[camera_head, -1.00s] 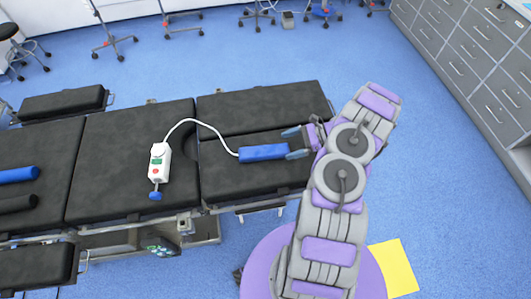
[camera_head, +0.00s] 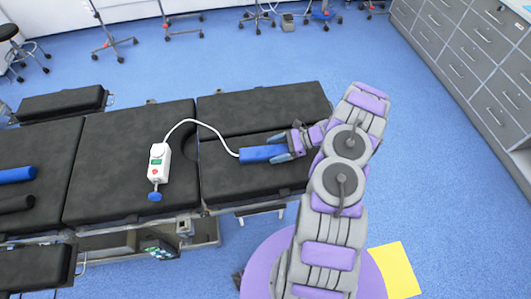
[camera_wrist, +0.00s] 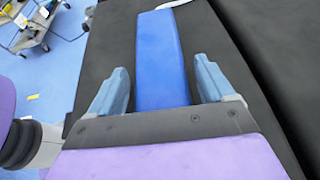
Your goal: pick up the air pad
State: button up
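The air pad is a blue rectangular pad (camera_head: 257,154) lying flat on the right section of the black operating table (camera_head: 225,183). A white tube joins it to a white device (camera_head: 159,163) with a green screen. My gripper (camera_head: 284,151) is at the pad's right end. In the wrist view, the pad (camera_wrist: 161,60) lies between the two blue-grey fingers of my open gripper (camera_wrist: 159,88), with a gap on each side. The fingers overlap the near part of the pad's length.
Blue and black cylinders (camera_head: 17,174) lie on the table's far left section. Grey drawer cabinets (camera_head: 480,60) stand at the right. Wheeled stands line the back. Blue floor is open between table and cabinets.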

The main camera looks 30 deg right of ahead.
jog(key=c, duration=0.9)
